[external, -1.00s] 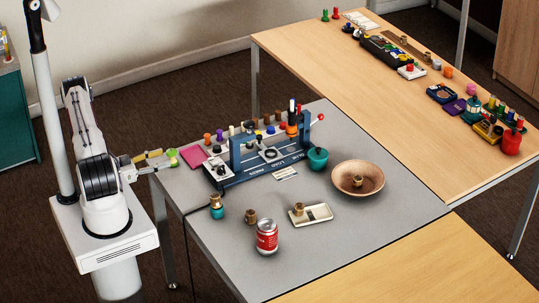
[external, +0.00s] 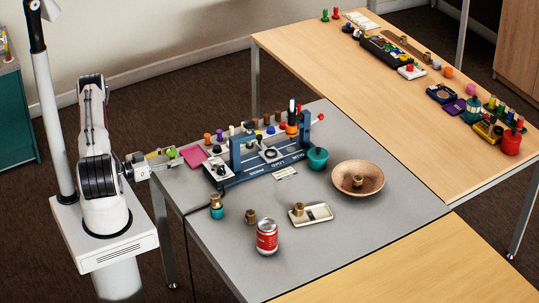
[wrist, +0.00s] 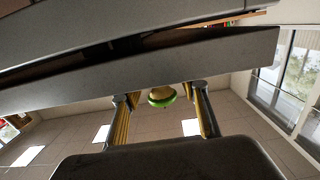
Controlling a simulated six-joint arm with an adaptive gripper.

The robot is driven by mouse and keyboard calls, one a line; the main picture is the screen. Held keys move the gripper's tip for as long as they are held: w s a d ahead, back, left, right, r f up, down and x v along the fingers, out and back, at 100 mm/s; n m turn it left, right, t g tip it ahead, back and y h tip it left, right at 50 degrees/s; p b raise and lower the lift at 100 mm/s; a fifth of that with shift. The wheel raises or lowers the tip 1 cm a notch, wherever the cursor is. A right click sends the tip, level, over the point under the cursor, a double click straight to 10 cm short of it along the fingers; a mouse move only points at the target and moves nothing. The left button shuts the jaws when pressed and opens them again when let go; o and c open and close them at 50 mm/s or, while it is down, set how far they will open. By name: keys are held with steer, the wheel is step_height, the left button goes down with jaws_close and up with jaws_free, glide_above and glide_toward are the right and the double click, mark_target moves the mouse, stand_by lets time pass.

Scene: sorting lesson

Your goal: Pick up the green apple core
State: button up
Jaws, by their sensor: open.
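A small green piece (external: 171,153), which looks like the apple core, is at the left end of the grey table, next to my gripper. In the wrist view the green-rimmed piece with a tan body (wrist: 162,97) shows between the two finger lines, with room on both sides. My gripper (external: 162,158) is open at the table's left edge, its yellowish fingers pointing toward the table; they also show in the wrist view (wrist: 160,92). I cannot tell how deep the piece sits between the fingers.
A red can (external: 267,237), a teal pot (external: 317,158) and a bowl (external: 340,185) stand farther off.

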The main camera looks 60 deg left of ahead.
mark_target(174, 151)
stand_by(0.4)
steer(key=c, duration=1.2)
steer(key=shift+r, duration=0.2)
steer(key=shift+r, duration=4.8)
